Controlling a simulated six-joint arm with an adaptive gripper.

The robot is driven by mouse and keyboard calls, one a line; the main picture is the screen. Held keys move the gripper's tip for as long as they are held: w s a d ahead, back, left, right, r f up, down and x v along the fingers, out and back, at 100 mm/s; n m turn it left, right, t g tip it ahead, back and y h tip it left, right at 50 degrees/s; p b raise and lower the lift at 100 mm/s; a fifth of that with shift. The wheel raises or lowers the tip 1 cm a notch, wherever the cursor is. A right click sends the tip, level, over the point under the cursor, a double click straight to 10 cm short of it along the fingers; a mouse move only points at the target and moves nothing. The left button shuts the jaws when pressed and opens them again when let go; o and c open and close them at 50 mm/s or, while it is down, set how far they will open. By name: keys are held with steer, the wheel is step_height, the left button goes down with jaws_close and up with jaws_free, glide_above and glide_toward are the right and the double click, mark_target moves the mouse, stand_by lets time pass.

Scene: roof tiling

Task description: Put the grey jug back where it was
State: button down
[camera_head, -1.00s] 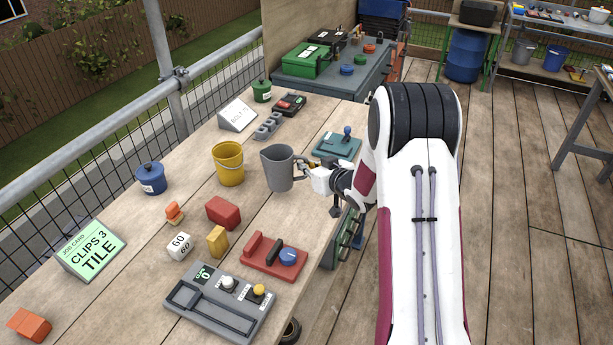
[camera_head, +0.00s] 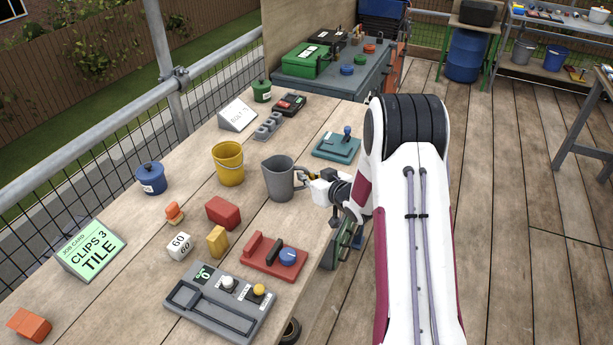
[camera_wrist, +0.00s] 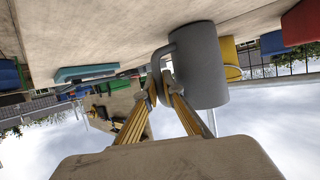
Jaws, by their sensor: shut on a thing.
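The grey jug (camera_head: 278,178) stands upright at the right side of the wooden bench, to the right of the yellow bucket. I cannot tell whether its base touches the bench. My gripper (camera_head: 301,178) comes in from the right and is shut on the jug's handle. In the wrist view the picture is upside down. There the grey jug (camera_wrist: 200,66) is just beyond the fingers, and my gripper (camera_wrist: 159,87) has its yellow-striped fingers at the handle.
The yellow bucket (camera_head: 228,164) stands to the jug's left. A teal block with a blue knob (camera_head: 337,147) lies behind and right. A red tool with a blue dial (camera_head: 275,256) and a red block (camera_head: 223,212) lie in front. Bare bench lies between them.

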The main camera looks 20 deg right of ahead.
steer(key=c, duration=2.2)
jaws_free()
steer(key=shift+f, duration=0.1)
steer(key=shift+r, duration=0.2)
steer(key=shift+v, duration=5.95)
steer(key=shift+r, duration=0.1)
